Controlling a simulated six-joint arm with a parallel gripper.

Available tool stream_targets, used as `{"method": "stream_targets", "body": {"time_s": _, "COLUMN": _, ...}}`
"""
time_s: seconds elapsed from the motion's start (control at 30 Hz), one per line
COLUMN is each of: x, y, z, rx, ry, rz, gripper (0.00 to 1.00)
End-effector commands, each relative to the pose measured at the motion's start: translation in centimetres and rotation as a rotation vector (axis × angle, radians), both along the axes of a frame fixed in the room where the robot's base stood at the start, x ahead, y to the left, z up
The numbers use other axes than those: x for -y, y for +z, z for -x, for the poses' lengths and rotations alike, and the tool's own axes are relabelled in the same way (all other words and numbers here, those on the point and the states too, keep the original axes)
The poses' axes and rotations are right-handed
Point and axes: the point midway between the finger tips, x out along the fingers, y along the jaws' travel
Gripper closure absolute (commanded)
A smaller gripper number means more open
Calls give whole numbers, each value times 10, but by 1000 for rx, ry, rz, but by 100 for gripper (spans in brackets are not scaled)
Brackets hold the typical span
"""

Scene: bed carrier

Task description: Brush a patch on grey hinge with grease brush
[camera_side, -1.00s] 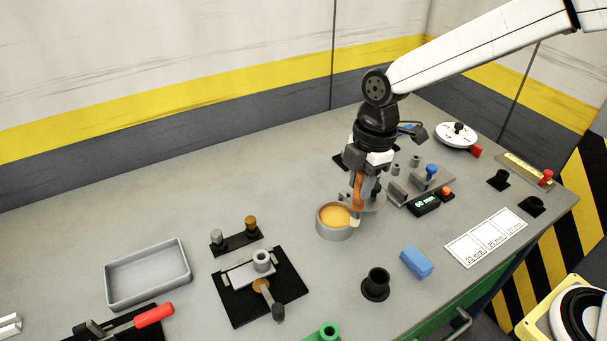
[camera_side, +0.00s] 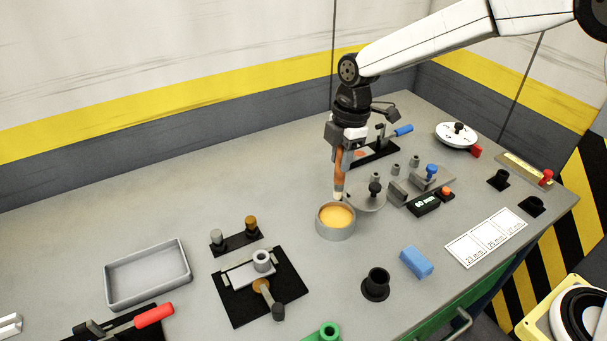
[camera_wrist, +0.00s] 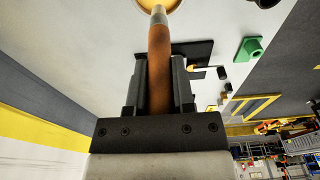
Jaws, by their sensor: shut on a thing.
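My gripper (camera_side: 341,147) is shut on the brown handle of the grease brush (camera_side: 339,172), which hangs nearly upright with its tip down. In the side view the tip is at the back rim of the round grey pot of orange grease (camera_side: 336,216); I cannot tell whether it touches. In the wrist view the handle (camera_wrist: 159,70) runs between the fingers, and the pot shows at the top edge. The grey hinge is probably the grey plate with an upright barrel (camera_side: 247,272) on the black mat, left of the pot.
An empty grey tray (camera_side: 147,274) and a red-handled tool (camera_side: 153,315) lie at the left. A small two-post stand (camera_side: 236,238) is behind the mat. A black cup (camera_side: 376,284) and blue block (camera_side: 416,262) stand in front. The table between pot and mat is clear.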

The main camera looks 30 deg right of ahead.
Motion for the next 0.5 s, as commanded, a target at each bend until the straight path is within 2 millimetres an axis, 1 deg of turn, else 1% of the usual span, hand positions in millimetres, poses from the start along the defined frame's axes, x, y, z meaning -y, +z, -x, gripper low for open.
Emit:
{"method": "stream_targets", "body": {"time_s": 0.27, "x": 0, "y": -16, "z": 0, "rx": -1, "ry": 0, "rz": 0, "gripper": 100}}
{"method": "stream_targets", "body": {"time_s": 0.5, "x": 0, "y": -35, "z": 1, "rx": -2, "ry": 0, "rz": 0, "gripper": 100}}
